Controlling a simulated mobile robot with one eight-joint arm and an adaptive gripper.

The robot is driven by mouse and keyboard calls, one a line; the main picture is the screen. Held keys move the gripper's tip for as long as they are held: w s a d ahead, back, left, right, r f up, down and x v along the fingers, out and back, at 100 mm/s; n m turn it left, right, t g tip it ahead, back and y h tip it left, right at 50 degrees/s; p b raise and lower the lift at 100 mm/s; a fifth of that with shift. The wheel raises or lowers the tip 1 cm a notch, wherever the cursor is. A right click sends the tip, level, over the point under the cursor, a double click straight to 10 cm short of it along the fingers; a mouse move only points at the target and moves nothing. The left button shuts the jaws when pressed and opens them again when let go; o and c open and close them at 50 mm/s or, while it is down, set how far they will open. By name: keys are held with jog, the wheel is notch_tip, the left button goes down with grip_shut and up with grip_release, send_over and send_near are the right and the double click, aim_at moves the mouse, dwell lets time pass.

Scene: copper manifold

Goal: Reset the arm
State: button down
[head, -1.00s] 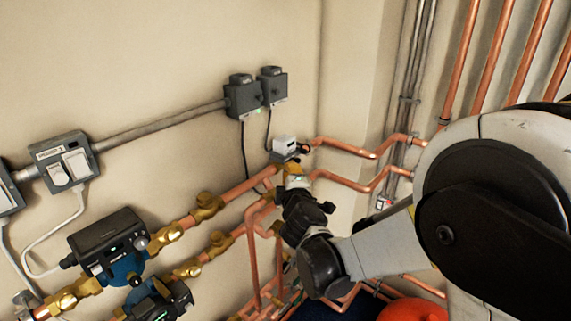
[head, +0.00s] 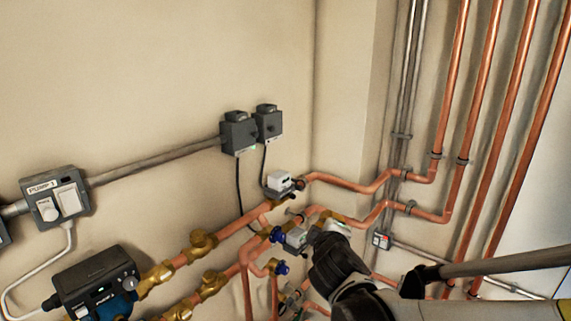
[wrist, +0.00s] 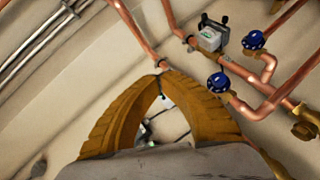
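My arm reaches in from the lower right in the head view. My gripper (head: 332,227) has brownish-yellow fingers and sits in front of the copper pipes, beside a small grey-white valve box. In the wrist view the two fingers (wrist: 163,74) arch inward and their tips come together. No held object shows at the tips. Part of the gripper is hidden behind my dark wrist in the head view.
Copper pipes (head: 350,186) run close around my gripper. A white valve box (head: 280,181) and blue-handled valves (head: 281,267) are near. Grey control boxes (head: 239,134) hang on the wall. Pump (head: 92,284) stands lower left. Open space lies before the upper wall.

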jog(key=s+d+f+m+g+h+b, duration=0.1)
jog(key=s+d+f+m+g+b, duration=0.3)
jog(key=s+d+m, duration=0.6)
jog(key=s+f+m+g+y, duration=0.1)
jog(key=s+f, duration=0.2)
jog(key=s, duration=0.5)
jog(key=s+f+m+g, duration=0.1)
jog(key=s+f, duration=0.3)
jog(key=s, duration=0.4)
jog(key=shift+a+g+y+b, duration=0.2)
jog(key=shift+g+y+b, duration=0.15)
jog(key=shift+g, duration=0.35)
